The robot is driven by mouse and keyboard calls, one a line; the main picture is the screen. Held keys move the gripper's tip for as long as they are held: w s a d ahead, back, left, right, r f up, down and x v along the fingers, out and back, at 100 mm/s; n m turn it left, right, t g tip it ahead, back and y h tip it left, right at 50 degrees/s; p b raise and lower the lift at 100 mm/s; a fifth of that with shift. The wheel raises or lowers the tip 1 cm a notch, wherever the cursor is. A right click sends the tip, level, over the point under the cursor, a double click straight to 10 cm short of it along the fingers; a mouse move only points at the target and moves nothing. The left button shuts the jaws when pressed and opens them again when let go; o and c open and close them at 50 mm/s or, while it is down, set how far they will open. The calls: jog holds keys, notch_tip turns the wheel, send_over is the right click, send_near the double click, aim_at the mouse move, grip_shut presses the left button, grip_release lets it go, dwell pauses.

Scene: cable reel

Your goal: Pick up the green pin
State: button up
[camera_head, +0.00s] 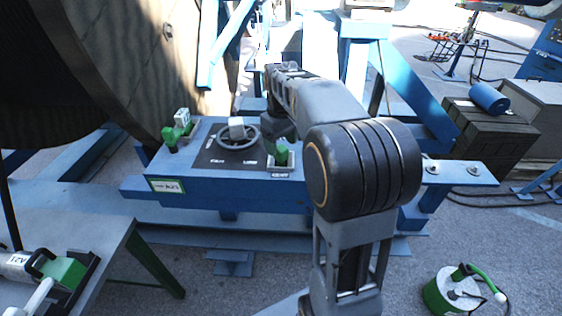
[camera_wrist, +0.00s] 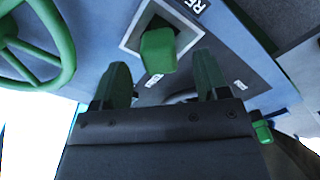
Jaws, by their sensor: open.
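The green pin (camera_wrist: 157,50) stands in a square pale-rimmed socket in the wrist view. In the head view, a green pin (camera_head: 282,153) shows in the holder at the right end of the blue console (camera_head: 240,192). My gripper (camera_wrist: 163,76) is open, with one finger on each side of the pin's line. The pin's head is at the mouth of the gap, and I see no finger touching it. In the head view my arm reaches over the console, and its end is largely hidden behind the forearm.
Another green fitting (camera_head: 175,135) stands at the console's left end. A large reel (camera_head: 120,60) rises behind. A green round device (camera_head: 453,290) sits on the floor, right.

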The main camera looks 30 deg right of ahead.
jog(key=shift+f, duration=2)
jog(key=shift+r, duration=0.1)
grip_shut()
notch_tip(320, 180, up, 18)
jog(key=p, duration=0.2)
notch_tip(320, 180, up, 11)
jog(key=p, duration=1.1)
send_over(281, 147)
